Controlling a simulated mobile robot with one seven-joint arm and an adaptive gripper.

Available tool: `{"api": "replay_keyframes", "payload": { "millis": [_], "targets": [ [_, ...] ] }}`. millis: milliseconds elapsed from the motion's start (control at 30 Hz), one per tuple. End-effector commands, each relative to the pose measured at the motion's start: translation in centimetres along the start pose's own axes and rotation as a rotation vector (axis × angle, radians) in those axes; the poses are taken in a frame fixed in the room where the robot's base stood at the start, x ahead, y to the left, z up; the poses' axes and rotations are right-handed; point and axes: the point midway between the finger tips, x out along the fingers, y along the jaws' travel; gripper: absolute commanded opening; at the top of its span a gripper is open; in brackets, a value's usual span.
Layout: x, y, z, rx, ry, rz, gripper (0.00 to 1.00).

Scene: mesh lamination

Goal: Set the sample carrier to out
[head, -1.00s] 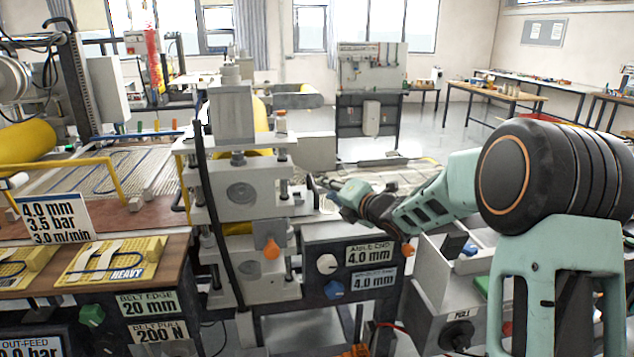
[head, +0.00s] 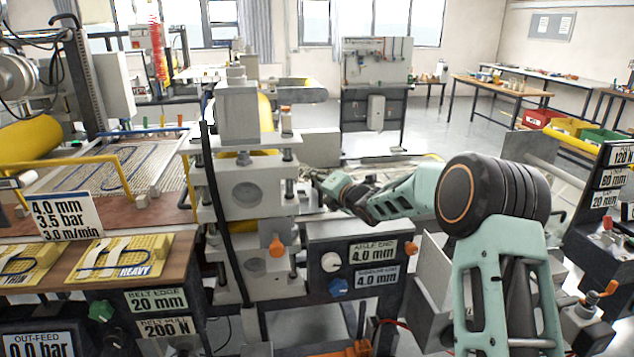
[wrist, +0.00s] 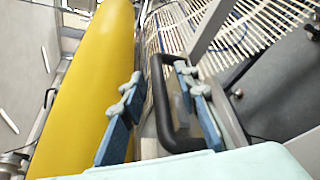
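A black loop handle (wrist: 162,110) shows in the wrist view, which I take to be on the sample carrier; the carrier's body cannot be told apart clearly. My gripper (wrist: 160,74) has its two blue-padded fingers spread, one on each side of the handle bar, with visible gaps. In the head view my gripper (head: 316,181) reaches in at the right side of the grey roller press (head: 251,194), and the handle cannot be made out there.
A yellow roller (wrist: 85,80) runs close along the left finger in the wrist view. A mesh belt (wrist: 240,35) and a grey metal plate (wrist: 285,80) lie to the right. The press front has a white knob (head: 331,262) and a blue knob (head: 338,286).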

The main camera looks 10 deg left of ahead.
Motion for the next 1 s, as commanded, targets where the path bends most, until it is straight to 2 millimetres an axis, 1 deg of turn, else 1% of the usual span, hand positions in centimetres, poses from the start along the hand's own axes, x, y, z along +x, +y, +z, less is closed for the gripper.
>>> {"api": "replay_keyframes", "payload": {
  "millis": [67, 300, 333, 1000],
  "targets": [
    [-0.01, 0.01, -0.01, 0.0, 0.0, 0.0, 0.28],
    [-0.03, 0.01, 0.0, 0.0, 0.0, 0.0, 0.01],
    [-0.03, 0.01, 0.0, 0.0, 0.0, 0.0, 0.0],
    [-0.1, -0.31, 0.17, -0.002, -0.001, -0.001, 0.0]
  ]
}}
